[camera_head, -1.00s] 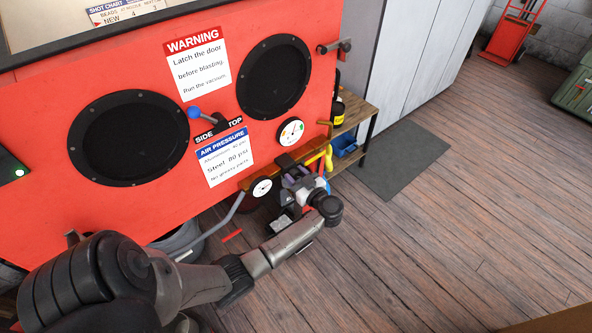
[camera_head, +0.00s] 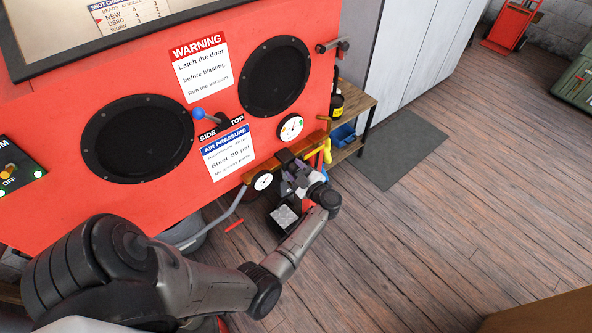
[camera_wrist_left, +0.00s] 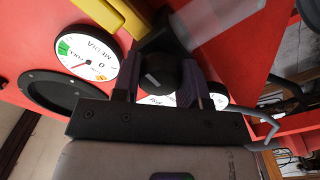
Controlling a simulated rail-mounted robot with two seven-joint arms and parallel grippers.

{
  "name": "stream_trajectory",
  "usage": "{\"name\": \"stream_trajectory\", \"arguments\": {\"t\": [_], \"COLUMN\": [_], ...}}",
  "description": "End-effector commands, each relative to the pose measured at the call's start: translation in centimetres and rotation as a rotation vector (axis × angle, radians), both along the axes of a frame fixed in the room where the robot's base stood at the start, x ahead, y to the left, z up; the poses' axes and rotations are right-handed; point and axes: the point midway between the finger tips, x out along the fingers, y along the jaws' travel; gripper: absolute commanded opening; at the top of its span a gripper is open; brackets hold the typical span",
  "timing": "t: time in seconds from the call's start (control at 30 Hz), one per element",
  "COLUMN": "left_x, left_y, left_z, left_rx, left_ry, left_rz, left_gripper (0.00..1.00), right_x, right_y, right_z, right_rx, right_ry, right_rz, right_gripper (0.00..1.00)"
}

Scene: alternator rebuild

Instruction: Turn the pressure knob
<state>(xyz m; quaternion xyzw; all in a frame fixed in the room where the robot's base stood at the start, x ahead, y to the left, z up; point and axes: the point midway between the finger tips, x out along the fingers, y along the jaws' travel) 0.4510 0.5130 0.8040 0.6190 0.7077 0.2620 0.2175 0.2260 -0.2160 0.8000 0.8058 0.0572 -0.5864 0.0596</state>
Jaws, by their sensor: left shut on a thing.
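The black pressure knob (camera_wrist_left: 160,72) shows in the left wrist view, with a pale line on its face. It sits between the two fingers of my left gripper (camera_wrist_left: 165,80), which is shut on it, one finger on each side. In the head view my left gripper (camera_head: 294,180) is at the regulator under the red cabinet's front edge. There the knob is hidden or too small to tell. A white round gauge (camera_head: 263,181) is just left of the gripper. My right gripper is in neither view.
The red cabinet (camera_head: 120,205) has a second gauge (camera_head: 291,127) above the gripper and a blue-tipped lever (camera_head: 199,114). A yellow bar passes near the gripper. A wooden shelf (camera_head: 352,105) stands at the right.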

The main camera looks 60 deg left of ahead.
Motion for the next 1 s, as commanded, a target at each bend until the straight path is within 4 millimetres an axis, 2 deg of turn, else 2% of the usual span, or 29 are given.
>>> {"name": "stream_trajectory", "arguments": {"t": [0.27,0.77,0.8,1.0], "left_x": [0.01,0.02,0.02,0.01], "left_y": [-0.02,0.01,0.01,0.01], "left_z": [0.04,0.12,0.13,0.09], "left_rx": [0.012,0.016,0.016,0.016], "left_ry": [-0.076,-0.091,-0.091,-0.09], "left_rz": [0.001,0.001,0.001,0.001], "left_gripper": [0.16,0.16,0.42,0.61], "right_x": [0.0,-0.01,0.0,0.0], "right_y": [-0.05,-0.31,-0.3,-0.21], "right_z": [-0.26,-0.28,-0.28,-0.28], "right_rx": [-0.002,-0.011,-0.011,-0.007], "right_ry": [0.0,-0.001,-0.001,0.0], "right_rz": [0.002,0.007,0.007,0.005], "right_gripper": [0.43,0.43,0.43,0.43]}}
